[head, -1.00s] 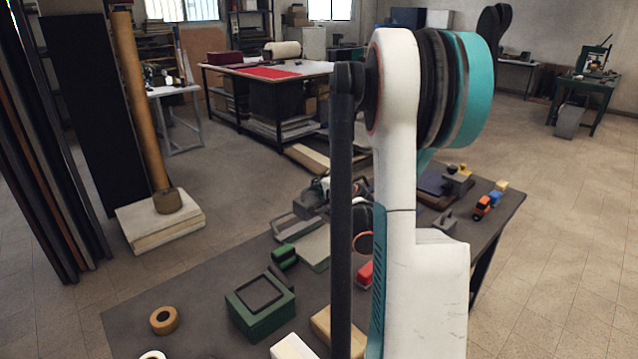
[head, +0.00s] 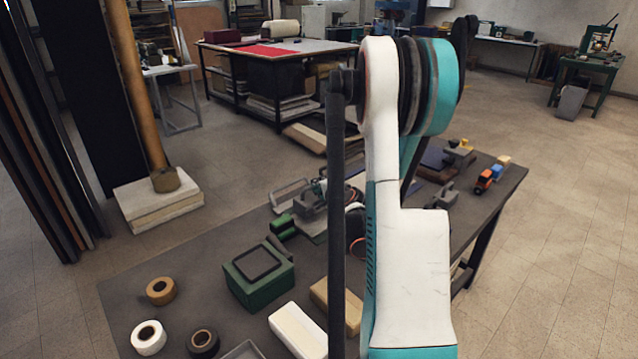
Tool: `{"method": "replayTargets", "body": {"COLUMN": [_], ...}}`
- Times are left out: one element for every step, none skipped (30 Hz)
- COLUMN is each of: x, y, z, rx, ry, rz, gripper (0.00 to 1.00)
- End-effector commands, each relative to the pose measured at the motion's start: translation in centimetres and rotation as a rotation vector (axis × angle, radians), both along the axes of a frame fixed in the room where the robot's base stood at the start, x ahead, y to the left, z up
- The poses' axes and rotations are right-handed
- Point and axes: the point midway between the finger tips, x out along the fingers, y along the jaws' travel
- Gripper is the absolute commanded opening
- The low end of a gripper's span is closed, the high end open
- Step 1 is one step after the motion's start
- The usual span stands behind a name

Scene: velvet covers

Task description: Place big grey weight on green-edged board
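A grey weight-like block (head: 443,197) stands right of my arm, and a larger grey block (head: 458,157) stands farther back. I cannot tell for sure which one is the big grey weight.
A green box (head: 258,285), tape rolls (head: 160,290), a white block (head: 298,330) and a tan block (head: 338,305) fill the near table (head: 120,295). Small toy vehicles (head: 484,181) stand near the right edge. My arm hides the table's middle.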

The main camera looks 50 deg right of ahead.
Motion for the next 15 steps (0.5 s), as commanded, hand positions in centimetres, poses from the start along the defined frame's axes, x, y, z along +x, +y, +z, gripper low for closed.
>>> {"method": "replayTargets", "body": {"x": [0.0, 0.0, 0.0, 0.0, 0.0, 0.0, 0.0, 0.0, 0.0, 0.0, 0.0, 0.0, 0.0, 0.0, 0.0], "y": [-0.1, -0.1, -0.1, -0.1, -0.1, -0.1, -0.1, -0.1, -0.1, -0.1, -0.1, -0.1, -0.1, -0.1, -0.1], "z": [-0.7, -1.1, -1.5, -1.8, -2.1, -2.4, -2.5, -2.6, -2.6, -2.5, -2.5, -2.5, -2.5, -2.5, -2.5], "rx": [-0.001, -0.001, -0.001, -0.001, -0.001, -0.001, -0.001, -0.001, -0.001, -0.001, -0.001, -0.001, -0.001, -0.001, -0.001], "ry": [-0.003, -0.003, -0.003, -0.003, -0.003, -0.003, -0.003, -0.003, -0.003, -0.003, -0.003, -0.003, -0.003, -0.003, -0.003], "rz": [-0.003, -0.003, -0.003, -0.003, -0.003, -0.003, -0.003, -0.003, -0.003, -0.003, -0.003, -0.003, -0.003, -0.003, -0.003], "gripper": [0.00, 0.00, 0.00, 0.00, 0.00, 0.00, 0.00, 0.00, 0.00, 0.00, 0.00, 0.00, 0.00, 0.00, 0.00]}}
